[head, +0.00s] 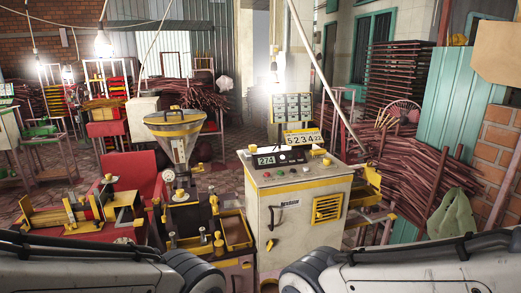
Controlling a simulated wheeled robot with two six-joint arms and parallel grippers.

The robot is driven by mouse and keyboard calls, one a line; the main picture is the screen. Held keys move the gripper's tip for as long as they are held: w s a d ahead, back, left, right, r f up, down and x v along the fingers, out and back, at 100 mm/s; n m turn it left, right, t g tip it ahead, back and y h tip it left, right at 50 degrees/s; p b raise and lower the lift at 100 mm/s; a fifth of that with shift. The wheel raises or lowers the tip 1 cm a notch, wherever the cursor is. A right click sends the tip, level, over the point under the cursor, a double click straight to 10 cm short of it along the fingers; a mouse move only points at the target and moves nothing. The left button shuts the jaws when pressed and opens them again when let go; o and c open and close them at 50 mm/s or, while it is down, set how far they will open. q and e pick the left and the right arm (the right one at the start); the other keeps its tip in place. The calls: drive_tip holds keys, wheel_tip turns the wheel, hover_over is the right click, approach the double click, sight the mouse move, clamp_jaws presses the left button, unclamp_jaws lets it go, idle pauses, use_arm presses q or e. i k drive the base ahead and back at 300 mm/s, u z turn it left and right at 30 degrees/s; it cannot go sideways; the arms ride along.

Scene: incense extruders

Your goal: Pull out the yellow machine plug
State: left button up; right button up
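A cream and yellow machine cabinet (300,225) stands at centre right, with a display reading 274 and a row of buttons on its sloped top. Left of it stands an extruder with a metal funnel (177,140) that has a yellow rim. Several small yellow knob-like parts show, including one on the cabinet's front left edge (269,245) and one on the extruder bench (214,203). I cannot tell which of them is the plug. My two arms come in at the bottom left and bottom right, short of the machines. Neither gripper shows in the head view.
Bundles of brown sticks (420,175) are stacked at right beside a brick wall (497,150). Lit bulbs hang overhead. The machines stand close together, with little room between them.

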sight(252, 148)
drive_tip(key=z, duration=0.35)
drive_tip(key=k, duration=0.85)
drive_tip(key=z, duration=0.6)
drive_tip(key=k, duration=0.5)
drive_tip(key=z, duration=0.3)
drive_tip(key=i, duration=2.45)
drive_tip(key=u, duration=1.2)
drive_tip(key=i, duration=0.75)
drive_tip(key=u, duration=1.15)
drive_tip(key=i, duration=0.35)
drive_tip(key=u, duration=0.3)
